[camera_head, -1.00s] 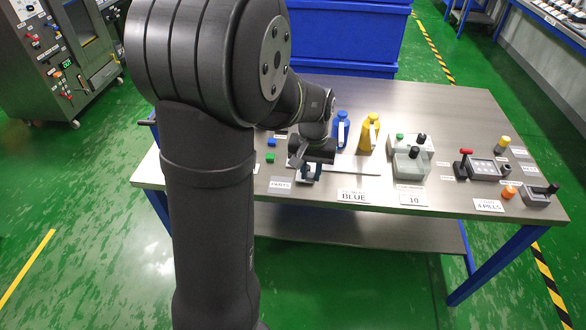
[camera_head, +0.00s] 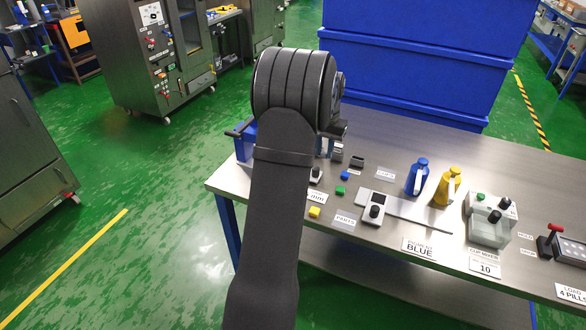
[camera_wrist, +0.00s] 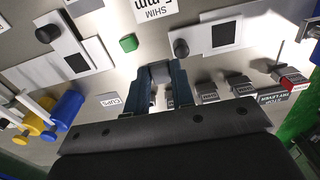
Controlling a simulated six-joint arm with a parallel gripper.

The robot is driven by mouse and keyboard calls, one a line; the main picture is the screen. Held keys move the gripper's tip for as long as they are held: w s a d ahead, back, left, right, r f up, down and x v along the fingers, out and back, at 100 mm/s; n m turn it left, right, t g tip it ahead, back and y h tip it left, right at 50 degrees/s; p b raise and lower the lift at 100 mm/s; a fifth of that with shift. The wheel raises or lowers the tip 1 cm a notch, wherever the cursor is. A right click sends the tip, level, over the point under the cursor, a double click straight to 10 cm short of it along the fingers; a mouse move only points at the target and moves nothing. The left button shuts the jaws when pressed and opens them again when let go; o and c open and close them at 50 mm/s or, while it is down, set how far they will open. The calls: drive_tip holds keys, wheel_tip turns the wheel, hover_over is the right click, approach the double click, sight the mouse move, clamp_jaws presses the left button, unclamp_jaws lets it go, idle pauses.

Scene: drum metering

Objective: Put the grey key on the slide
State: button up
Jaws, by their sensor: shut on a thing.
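My gripper (camera_wrist: 163,82) is shut on a small grey block, the grey key (camera_wrist: 160,71), at its fingertips in the wrist view. In the head view my arm mostly hides the gripper. A white plate with a black knob and dark pad (camera_wrist: 222,36) lies beyond the key to the right in the wrist view, apart from it. It shows partly beside my arm in the head view (camera_head: 316,175). Another white plate with a black knob (camera_head: 375,208) sits by a long pale strip (camera_head: 420,214). I cannot tell which plate is the slide.
Blue (camera_head: 417,178) and yellow (camera_head: 446,188) bottles stand further right.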

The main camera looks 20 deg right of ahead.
drive_tip(key=w+a+f, duration=0.2)
drive_tip(key=w, duration=0.1)
drive_tip(key=w+a+f, duration=0.2)
drive_tip(key=w, duration=0.1)
drive_tip(key=w+a+f, duration=0.2)
drive_tip(key=w, duration=0.2)
drive_tip(key=shift+a+f, duration=0.3)
drive_tip(key=shift+f, duration=2.2)
drive_tip(key=shift+f, duration=0.15)
drive_tip(key=o, duration=0.9)
drive_tip(key=shift+o, duration=0.2)
wheel_tip(320, 180, up, 12)
drive_tip(key=shift+r, duration=0.2)
drive_tip(key=shift+f, duration=0.1)
